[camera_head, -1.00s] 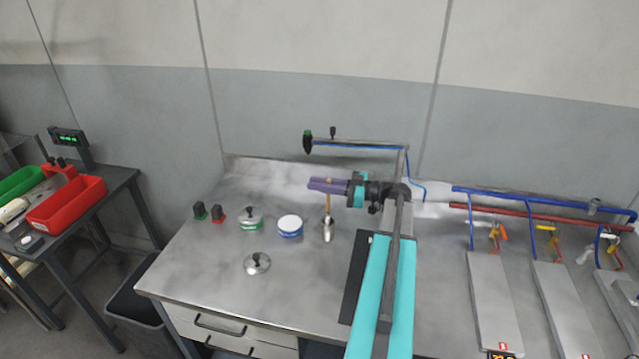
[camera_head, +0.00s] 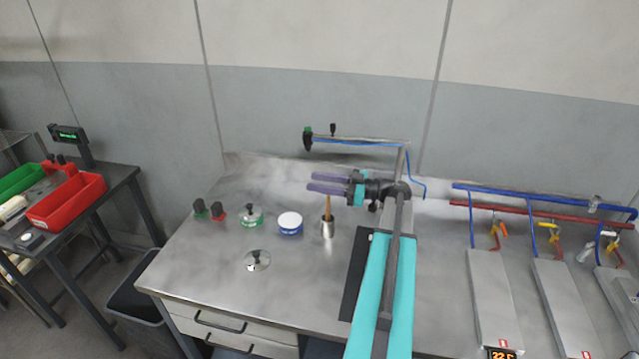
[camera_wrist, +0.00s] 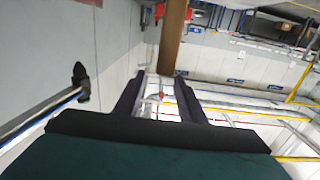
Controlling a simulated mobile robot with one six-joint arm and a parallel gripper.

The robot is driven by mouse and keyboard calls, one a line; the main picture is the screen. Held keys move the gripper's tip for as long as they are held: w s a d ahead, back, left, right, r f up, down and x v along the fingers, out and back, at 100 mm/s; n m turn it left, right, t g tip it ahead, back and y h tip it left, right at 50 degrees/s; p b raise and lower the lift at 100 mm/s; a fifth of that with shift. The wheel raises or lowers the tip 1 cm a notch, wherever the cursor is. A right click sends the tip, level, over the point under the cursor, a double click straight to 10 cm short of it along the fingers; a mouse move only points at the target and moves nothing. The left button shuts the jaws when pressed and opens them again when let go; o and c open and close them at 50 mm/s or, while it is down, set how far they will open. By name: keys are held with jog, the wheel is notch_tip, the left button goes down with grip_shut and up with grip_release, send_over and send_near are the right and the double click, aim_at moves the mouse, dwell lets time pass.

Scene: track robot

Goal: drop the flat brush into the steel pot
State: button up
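The steel pot (camera_head: 327,230) is a small upright metal cylinder on the steel bench. The flat brush (camera_head: 328,206) stands in it with its light brown handle pointing up. In the wrist view the brown handle (camera_wrist: 171,40) shows beyond the fingers. The brush's lower end is hidden inside the pot.
A blue-and-white tub (camera_head: 290,223), a green-banded pot with a lid (camera_head: 251,216) and a loose lid (camera_head: 257,260) stand to the left. A pipe with a black-green handle (camera_head: 308,139) runs behind my gripper.

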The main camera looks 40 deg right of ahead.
jog(key=p+v, duration=0.1)
jog(key=v, duration=0.9)
dwell(0.6)
jog(key=shift+a, duration=0.15)
dwell(0.4)
